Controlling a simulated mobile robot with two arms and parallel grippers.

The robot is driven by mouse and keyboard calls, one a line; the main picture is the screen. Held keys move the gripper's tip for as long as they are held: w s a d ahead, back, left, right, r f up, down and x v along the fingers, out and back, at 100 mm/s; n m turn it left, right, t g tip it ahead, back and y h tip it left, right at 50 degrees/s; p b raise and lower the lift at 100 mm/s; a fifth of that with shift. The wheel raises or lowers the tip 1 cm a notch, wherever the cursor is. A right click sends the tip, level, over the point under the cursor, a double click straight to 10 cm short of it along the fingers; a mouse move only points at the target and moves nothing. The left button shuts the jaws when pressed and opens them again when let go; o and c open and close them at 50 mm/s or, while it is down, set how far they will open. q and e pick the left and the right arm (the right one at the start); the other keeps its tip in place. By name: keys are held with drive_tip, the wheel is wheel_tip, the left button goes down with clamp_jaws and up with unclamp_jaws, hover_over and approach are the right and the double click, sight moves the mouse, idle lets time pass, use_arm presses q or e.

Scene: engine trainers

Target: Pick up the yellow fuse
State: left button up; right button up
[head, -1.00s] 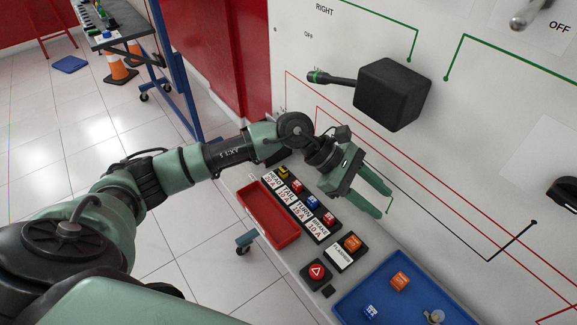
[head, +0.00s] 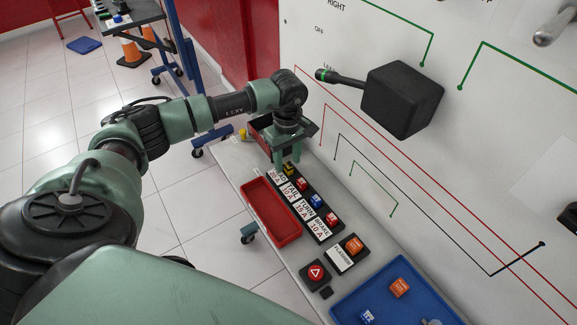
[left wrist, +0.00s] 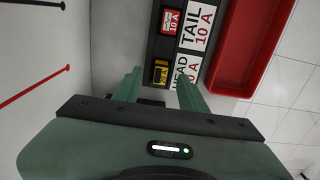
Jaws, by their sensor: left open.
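The yellow fuse (head: 289,169) sits in the first slot of the black fuse holder (head: 328,238), at the end labelled HEAD. In the left wrist view the yellow fuse (left wrist: 161,72) shows between the two fingertips. My left gripper (head: 287,161) points down over that end of the holder, open and empty, with one finger on either side of the fuse. It also shows in the left wrist view (left wrist: 160,78). I cannot tell whether the fingers touch the fuse. My right gripper is not in view.
Red, blue and red fuses (head: 316,201) fill the other slots. An empty red tray (head: 253,187) lies beside the holder. A flasher block (head: 354,245), hazard button (head: 317,272) and blue tray (head: 398,262) are nearer. The white panel with a black box (head: 402,100) rises behind.

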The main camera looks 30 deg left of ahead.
use_arm(q)
drive_tip(key=shift+f, duration=0.45)
clamp_jaws()
